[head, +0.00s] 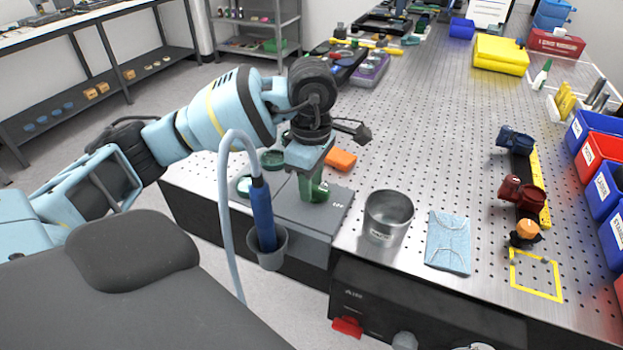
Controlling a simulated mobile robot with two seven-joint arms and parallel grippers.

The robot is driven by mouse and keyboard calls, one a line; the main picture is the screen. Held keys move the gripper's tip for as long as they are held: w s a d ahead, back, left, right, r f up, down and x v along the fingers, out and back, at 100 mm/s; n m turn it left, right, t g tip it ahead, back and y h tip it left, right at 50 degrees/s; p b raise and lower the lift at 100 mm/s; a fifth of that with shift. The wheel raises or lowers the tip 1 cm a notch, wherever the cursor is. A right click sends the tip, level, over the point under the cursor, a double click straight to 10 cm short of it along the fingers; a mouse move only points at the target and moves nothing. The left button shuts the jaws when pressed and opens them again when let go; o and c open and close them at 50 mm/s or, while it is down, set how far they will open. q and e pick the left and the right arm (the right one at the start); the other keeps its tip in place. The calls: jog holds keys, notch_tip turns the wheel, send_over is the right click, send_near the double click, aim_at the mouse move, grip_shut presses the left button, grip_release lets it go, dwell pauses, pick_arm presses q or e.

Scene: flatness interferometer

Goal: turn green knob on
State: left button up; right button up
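My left gripper (312,170) is above a grey box (325,222) at the table's near left edge, pointing down. A green upright part (314,190), which may be the green knob, shows directly below the gripper, partly covered by it. I cannot tell whether the gripper touches it, nor whether its fingers are open or shut. A green round piece (272,158) shows just left of the gripper. A blue-handled tool (263,215) with a pale cable stands in a grey holder (268,253) at the box's left side. My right gripper is out of view.
A metal cup (388,215) and a blue cloth (448,242) lie right of the box. An orange block (341,159) is behind it. A dark unit (420,305) with a red knob (347,327) is under the table edge. The perforated tabletop (440,150) is largely clear in the middle.

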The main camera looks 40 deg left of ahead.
pick_arm(q)
grip_shut()
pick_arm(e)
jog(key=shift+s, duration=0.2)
